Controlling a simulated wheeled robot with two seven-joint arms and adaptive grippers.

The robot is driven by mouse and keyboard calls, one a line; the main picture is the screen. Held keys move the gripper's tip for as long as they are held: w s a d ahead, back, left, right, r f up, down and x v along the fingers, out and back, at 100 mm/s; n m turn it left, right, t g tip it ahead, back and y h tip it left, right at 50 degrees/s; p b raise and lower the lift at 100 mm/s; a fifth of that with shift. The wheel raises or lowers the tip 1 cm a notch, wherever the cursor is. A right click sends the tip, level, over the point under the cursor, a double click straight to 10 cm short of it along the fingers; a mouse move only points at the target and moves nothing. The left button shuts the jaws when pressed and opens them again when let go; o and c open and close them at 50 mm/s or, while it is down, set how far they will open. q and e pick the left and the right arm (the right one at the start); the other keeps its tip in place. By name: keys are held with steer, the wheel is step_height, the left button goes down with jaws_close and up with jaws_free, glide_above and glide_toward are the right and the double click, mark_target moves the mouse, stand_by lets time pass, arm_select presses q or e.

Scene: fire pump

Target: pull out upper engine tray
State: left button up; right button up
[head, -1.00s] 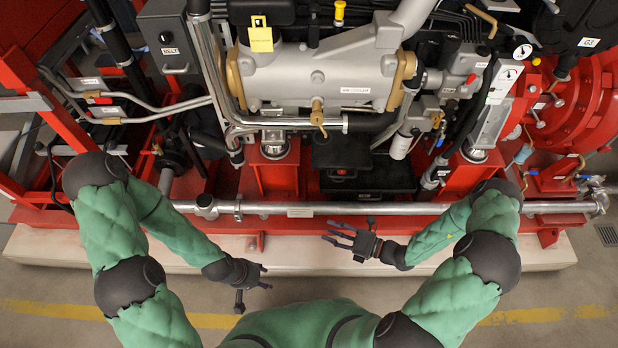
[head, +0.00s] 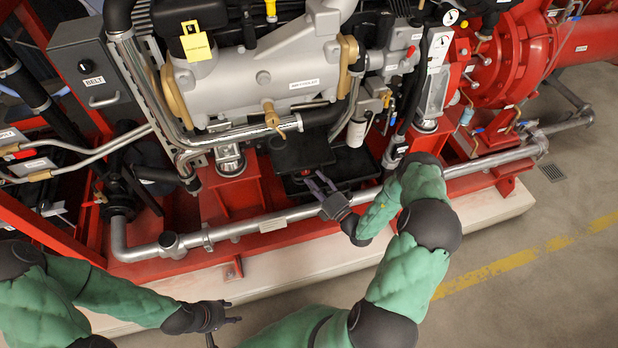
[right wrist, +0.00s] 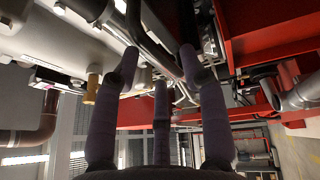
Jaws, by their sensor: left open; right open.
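The upper engine tray (head: 302,151) is a black flat tray under the grey engine, between red supports. A lower black tray (head: 352,158) shows beneath and to its right, partly hidden by my right gripper. My right gripper (head: 318,180) is open in front of the upper tray's front edge, over the grey pipe. Whether it touches the tray I cannot tell. In the right wrist view its fingers (right wrist: 160,60) are spread with nothing between them. My left gripper (head: 226,312) is open and empty at the bottom, away from the engine.
A grey horizontal pipe (head: 245,228) runs along the front of the red frame, below the trays. A brass valve (head: 271,118) hangs from the engine above the upper tray. A red support (head: 228,193) stands left of it.

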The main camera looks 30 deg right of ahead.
mark_target(310, 176)
steer(key=shift+b+x, duration=0.35)
steer(key=shift+x, duration=1.25)
jaws_close()
steer(key=shift+s, duration=0.1)
